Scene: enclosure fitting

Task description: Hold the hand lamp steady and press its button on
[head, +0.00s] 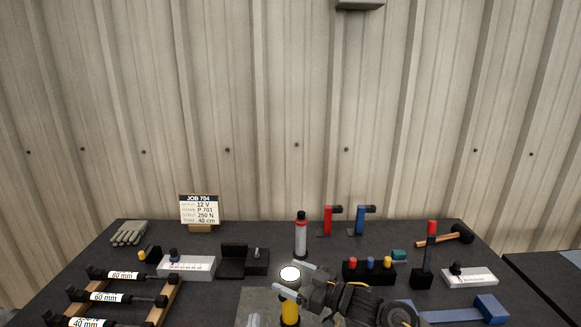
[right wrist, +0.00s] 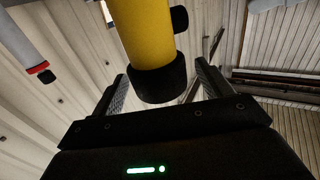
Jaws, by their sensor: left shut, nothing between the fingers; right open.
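The hand lamp (head: 290,310) has a yellow body and a pale, bright round top face; I cannot tell whether it is lit. In the right wrist view the lamp (right wrist: 145,35) shows its yellow body, black end and a black knob (right wrist: 180,19) on its side, possibly the button. My right gripper (head: 287,279) is open, its fingers on either side of the lamp near its top, not closed on it. My left gripper (head: 254,320) shows only as a grey tip at the bottom edge, left of the lamp, shut and empty.
A grey bottle with a red top (head: 301,236) stands behind the lamp. A black block with coloured knobs (head: 369,271) is right of it, partly behind my right arm. Black holders (head: 244,260) stand left. Labelled cylinders (head: 122,275) lie on a wooden rack at left.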

